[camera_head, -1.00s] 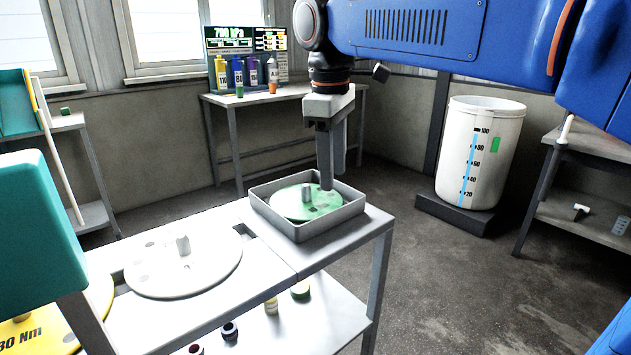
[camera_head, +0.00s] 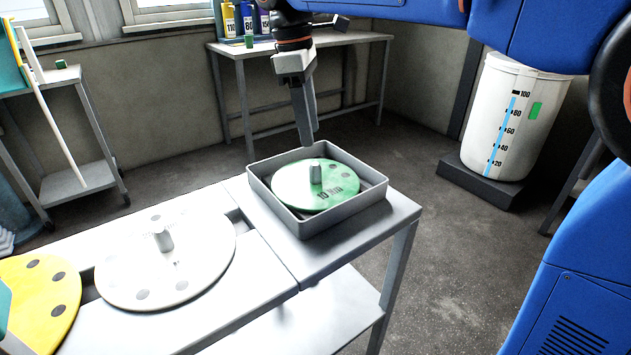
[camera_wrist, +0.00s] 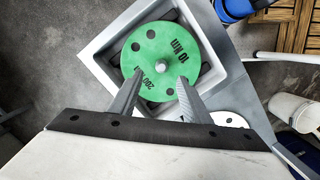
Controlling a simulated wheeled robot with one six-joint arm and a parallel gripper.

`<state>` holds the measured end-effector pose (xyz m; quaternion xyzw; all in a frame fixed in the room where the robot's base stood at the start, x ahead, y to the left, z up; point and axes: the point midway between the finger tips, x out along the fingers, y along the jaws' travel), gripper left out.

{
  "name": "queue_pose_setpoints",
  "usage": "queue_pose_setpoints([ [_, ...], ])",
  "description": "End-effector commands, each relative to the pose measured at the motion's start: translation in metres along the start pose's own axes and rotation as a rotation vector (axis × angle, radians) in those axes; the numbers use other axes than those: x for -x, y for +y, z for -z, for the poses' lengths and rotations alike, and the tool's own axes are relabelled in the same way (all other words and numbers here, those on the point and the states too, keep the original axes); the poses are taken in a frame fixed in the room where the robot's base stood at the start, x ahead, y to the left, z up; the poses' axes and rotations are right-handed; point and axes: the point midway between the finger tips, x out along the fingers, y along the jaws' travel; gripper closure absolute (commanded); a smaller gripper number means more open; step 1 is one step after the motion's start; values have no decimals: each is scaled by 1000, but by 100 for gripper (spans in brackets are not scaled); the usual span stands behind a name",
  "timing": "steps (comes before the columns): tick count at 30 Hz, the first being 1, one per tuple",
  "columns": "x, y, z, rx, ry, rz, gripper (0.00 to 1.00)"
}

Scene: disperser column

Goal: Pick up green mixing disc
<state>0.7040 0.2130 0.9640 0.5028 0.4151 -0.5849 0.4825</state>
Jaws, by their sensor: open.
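The green mixing disc (camera_head: 332,190) lies in a grey square tray (camera_head: 262,186) on the bench, with a short grey knob standing at its middle. My gripper (camera_head: 308,140) is above the disc and hangs pointing down near the knob, apart from it. In the wrist view, the green disc (camera_wrist: 161,42) shows its round holes and dark lettering, and its knob lies beyond the fingertips. My gripper (camera_wrist: 157,88) is open there, with its two fingers spread and nothing between them.
A white disc (camera_head: 190,270) and a yellow disc (camera_head: 40,300) lie on the bench to the left. A table with bottles (camera_head: 340,38) stands behind. The tray walls surround the green disc.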

Motion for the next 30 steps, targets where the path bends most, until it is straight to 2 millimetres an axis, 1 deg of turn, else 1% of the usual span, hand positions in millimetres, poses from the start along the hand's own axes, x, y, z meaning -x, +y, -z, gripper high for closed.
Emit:
queue_pose_setpoints([
  [1, -9, 0, 0, 0, -1, 1, 57],
  [3, -21, 0, -1, -1, -1, 1, 57],
  [6, -34, 0, 0, -1, -1, 1, 57],
  [9, -43, 0, 0, 0, -1, 1, 57],
  [14, -50, 0, 0, 0, 0, 0, 57],
  [24, -92, -4, 4, 0, -1, 1, 57],
  [27, -98, -3, 4, 0, 0, 0, 57],
  [30, -100, -3, 4, 0, 0, 0, 57],
])
